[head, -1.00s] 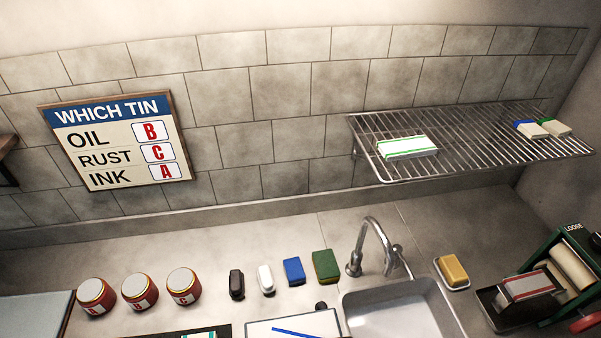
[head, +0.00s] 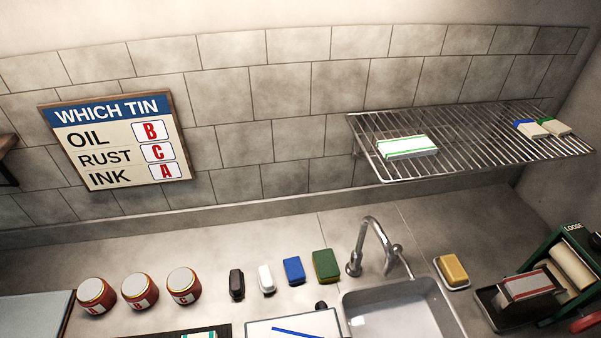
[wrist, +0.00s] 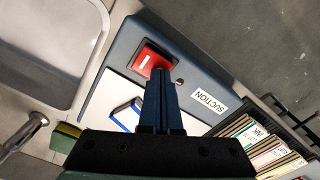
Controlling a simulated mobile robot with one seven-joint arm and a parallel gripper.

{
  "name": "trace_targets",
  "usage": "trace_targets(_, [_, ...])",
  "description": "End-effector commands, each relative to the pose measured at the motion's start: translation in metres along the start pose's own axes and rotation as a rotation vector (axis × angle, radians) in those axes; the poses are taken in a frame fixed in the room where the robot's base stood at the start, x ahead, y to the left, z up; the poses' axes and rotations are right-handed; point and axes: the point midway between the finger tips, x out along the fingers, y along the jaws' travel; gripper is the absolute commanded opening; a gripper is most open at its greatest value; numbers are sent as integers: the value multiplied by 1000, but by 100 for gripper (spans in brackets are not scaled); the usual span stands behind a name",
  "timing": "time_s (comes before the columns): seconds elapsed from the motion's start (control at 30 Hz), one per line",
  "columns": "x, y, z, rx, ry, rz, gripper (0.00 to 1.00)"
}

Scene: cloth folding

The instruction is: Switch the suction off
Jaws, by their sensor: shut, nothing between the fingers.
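The suction unit shows in the wrist view as a blue-grey panel with a white "SUCTION" label (wrist: 209,101). A red rocker switch (wrist: 146,60) with a white mark sits in a dark frame on it, left of the label. My gripper (wrist: 160,76) is shut and empty. Its fingertips overlap the lower right part of the switch in the picture; I cannot tell whether they touch it. The fingers hide part of the panel. In the head view the unit's white top (head: 262,330) shows at the bottom edge, and my gripper is out of view.
The sink (head: 395,312) and tap (head: 370,245) lie beside the unit. A rack of cards (wrist: 265,150) is on its other side in the wrist view. Behind stand several erasers and pads (head: 292,270), tins (head: 139,290) and a soap dish (head: 453,271).

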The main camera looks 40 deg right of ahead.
Motion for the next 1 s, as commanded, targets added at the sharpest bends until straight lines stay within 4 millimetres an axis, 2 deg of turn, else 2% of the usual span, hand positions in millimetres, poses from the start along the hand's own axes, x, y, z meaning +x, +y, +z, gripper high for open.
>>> trace_targets(0.1, [-14, 0, 0, 0, 0, 0, 0])
trace_targets(0.7, [-59, 0, 0, 0, 1, 1, 0])
trace_targets(0.83, [-66, 0, 0, 0, 1, 1, 0])
trace_targets(1.0, [-64, 0, 0, 0, 2, 1, 0])
